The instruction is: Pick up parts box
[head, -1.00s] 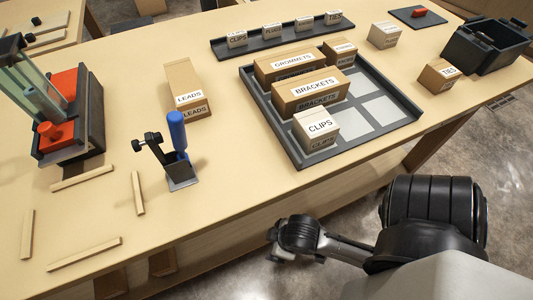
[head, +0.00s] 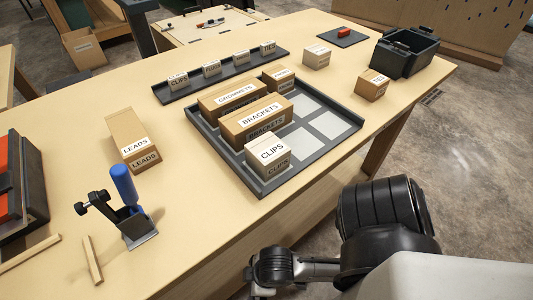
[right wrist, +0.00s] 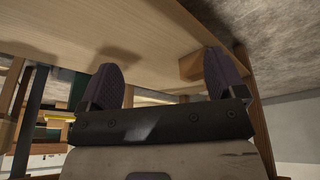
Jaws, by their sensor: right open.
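Several labelled cardboard parts boxes are on the table in the head view. The GROMMETS box (head: 232,98), the BRACKETS box (head: 257,119), the CLIPS box (head: 267,156) and a small box (head: 279,79) stand in the grey divided tray (head: 330,149). The LEADS box (head: 131,138) stands left of the tray. The TIES box (head: 372,85) and a pale box (head: 317,57) stand to its right. My right gripper (right wrist: 165,82) is open and empty in the right wrist view, below the tabletop's underside. In the head view my right arm is off the table's front edge. My left gripper is not in view.
A dark rack (head: 222,75) with small labelled boxes lies behind the tray. A dark open bin (head: 405,53) is at the back right. A blue-handled clamp (head: 124,186) stands front left. The tray's right-hand cells are empty.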

